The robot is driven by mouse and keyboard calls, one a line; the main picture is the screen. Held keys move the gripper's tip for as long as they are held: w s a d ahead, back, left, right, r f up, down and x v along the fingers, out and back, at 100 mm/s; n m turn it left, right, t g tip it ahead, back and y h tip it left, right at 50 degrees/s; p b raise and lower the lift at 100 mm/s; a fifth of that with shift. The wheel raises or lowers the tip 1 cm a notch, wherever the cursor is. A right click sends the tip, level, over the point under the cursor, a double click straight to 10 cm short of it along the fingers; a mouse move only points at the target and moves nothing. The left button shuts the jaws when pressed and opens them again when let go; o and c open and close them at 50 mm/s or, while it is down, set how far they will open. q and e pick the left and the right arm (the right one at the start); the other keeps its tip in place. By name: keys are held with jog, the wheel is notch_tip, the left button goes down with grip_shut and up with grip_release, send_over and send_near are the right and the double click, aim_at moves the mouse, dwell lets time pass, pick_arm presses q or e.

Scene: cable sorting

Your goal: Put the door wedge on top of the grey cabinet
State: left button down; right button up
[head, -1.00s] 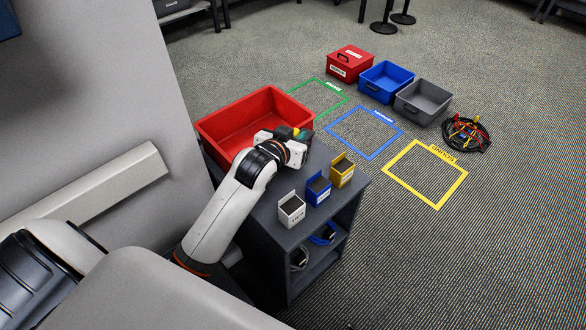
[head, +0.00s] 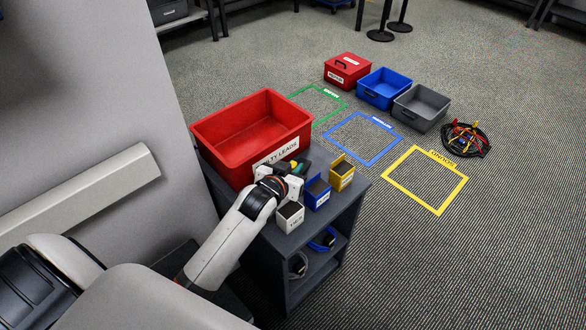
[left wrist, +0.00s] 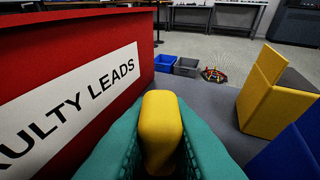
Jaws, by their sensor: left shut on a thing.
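My left gripper (head: 295,168) is over the top of the grey cabinet (head: 318,150), in front of the red bin. In the left wrist view its teal fingers are shut on a yellow, rounded block (left wrist: 161,130), which I take for the door wedge. The wedge is a small yellow spot (head: 295,166) in the head view, mostly hidden by the gripper. It is low over the cabinet top; I cannot tell whether it touches. My right gripper is not in view.
The red bin (head: 252,117), labelled for faulty leads, stands close behind the gripper. White (head: 290,217), blue (head: 316,193) and yellow (head: 341,174) small holders line the cabinet's front side. Blue and grey crates (head: 421,107) and a cable heap (head: 464,140) are on the floor.

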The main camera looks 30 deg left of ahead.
pick_arm(q)
jog(key=c, duration=1.4)
grip_release()
jog(key=shift+f, duration=0.1)
jog(key=shift+o, duration=0.2)
